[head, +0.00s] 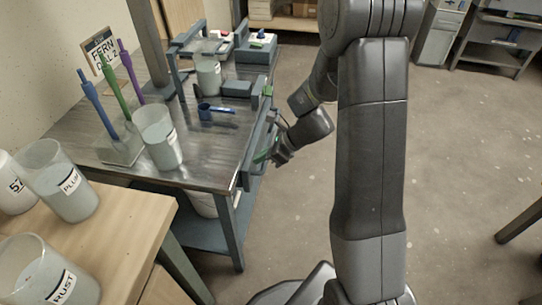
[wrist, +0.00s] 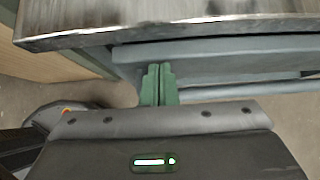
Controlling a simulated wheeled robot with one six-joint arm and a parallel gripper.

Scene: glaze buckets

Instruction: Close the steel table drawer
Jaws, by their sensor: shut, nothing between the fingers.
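The steel table (head: 205,150) stands left of my arm in the head view. Its blue-grey drawer (head: 257,133) is on the table's right-hand side, under the top, partly hidden by my gripper. In the wrist view the drawer front (wrist: 225,53) lies just below the steel table edge (wrist: 180,27), with a long grey bar (wrist: 255,92) below it. How far the drawer stands out is hard to tell. My gripper (head: 262,157) is at the drawer side. Its green fingers (wrist: 158,72) are together and empty, with their tips at the drawer front. Contact is unclear.
The tabletop holds a white bucket (head: 160,137), a stand with colored tools (head: 122,148), a blue scoop (head: 207,108) and another bucket (head: 208,78). A wooden table (head: 110,235) with labeled buckets is at front left.

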